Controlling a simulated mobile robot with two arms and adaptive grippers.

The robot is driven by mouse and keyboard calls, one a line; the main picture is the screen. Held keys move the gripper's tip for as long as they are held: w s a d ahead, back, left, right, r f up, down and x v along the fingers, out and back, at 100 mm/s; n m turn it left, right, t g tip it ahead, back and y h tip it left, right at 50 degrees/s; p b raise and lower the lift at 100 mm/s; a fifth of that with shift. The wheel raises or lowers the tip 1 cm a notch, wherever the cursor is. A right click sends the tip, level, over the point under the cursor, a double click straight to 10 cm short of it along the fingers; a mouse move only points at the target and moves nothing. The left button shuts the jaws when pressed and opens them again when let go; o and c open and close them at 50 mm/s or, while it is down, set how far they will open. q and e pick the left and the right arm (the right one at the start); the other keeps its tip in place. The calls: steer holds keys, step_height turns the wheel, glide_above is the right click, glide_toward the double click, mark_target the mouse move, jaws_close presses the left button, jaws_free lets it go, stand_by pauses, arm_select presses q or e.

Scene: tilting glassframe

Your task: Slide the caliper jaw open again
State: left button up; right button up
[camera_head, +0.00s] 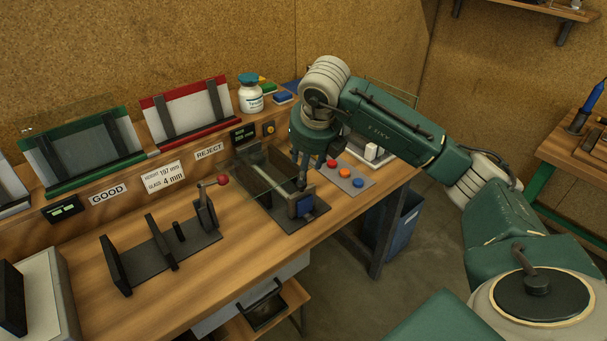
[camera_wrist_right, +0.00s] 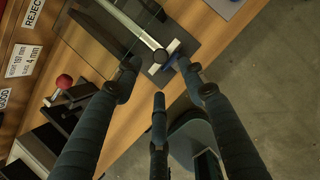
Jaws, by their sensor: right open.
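The caliper (camera_head: 266,178) lies on the bench as a dark base with a pale rail and a sheet of glass over it. Its jaw (camera_head: 305,206), with a blue block, is at the near right end. My right gripper (camera_head: 303,172) points down just above this end, its dark fingers spread. In the right wrist view the gripper (camera_wrist_right: 157,72) is open, with the blue and white jaw (camera_wrist_right: 168,62) beyond and between its fingertips. Whether a finger touches the jaw I cannot tell. My left gripper is not in view.
A button panel (camera_head: 345,175) stands right of the caliper, near the bench edge. A dark clamp fixture (camera_head: 160,250) with a red-knobbed lever is to the left. Green (camera_head: 85,150) and red (camera_head: 187,110) racks and a white jar (camera_head: 250,97) stand behind.

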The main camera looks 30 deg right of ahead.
steer(key=shift+v, duration=1.8)
